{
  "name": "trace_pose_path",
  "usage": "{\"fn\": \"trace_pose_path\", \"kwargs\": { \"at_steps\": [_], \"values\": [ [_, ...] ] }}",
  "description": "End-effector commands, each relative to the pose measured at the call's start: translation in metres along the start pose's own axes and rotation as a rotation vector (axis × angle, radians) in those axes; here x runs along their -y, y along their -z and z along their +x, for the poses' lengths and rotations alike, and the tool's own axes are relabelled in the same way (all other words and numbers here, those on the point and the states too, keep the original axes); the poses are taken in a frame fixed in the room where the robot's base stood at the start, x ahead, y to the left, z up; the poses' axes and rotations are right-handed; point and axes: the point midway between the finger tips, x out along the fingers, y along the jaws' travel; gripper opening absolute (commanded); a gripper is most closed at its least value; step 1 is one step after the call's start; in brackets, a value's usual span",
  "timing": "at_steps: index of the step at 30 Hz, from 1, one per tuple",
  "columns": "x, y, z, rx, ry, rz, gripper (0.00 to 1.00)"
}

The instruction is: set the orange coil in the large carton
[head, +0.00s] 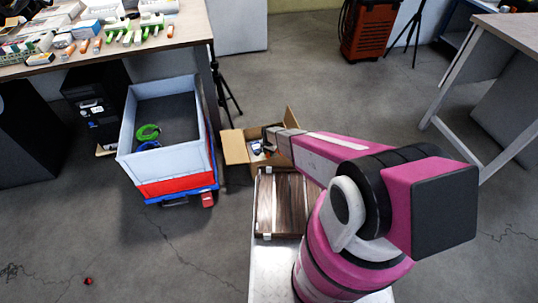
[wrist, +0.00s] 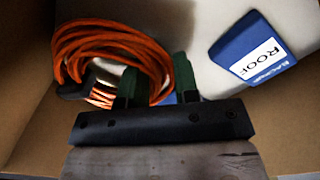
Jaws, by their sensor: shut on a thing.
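The orange coil (wrist: 115,38) is a looped bundle of orange cable, seen in the wrist view at the upper left. My gripper (wrist: 157,88) is shut on the near right side of the coil, its green fingers on either side of the strands. The large carton (head: 236,148) stands open on the floor in the head view; its brown cardboard wall (wrist: 30,95) also shows around the coil in the wrist view. My gripper reaches down into the carton. In the head view my arm hides the coil. I cannot tell whether the coil touches the carton's bottom.
A blue-and-white item marked "ROOF" (wrist: 252,50) lies in the carton, right of the coil. A grey bin (head: 128,115) with green and blue coils stands left of the carton. A wooden-topped box (head: 268,205) is in front. A cluttered table (head: 185,40) stands behind left.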

Motion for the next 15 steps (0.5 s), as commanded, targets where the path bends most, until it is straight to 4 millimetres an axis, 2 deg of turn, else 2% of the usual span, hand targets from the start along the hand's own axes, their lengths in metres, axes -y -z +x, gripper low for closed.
{"fn": "trace_pose_path", "kwargs": {
  "at_steps": [1,3,15],
  "values": [
    [0.0008,0.0007,0.0095,0.001,-0.001,0.000,0.01],
    [0.0003,0.0003,0.0148,0.001,-0.001,0.000,0.01],
    [0.0000,0.0000,0.0180,0.001,-0.001,0.000,0.01]
  ]
}}
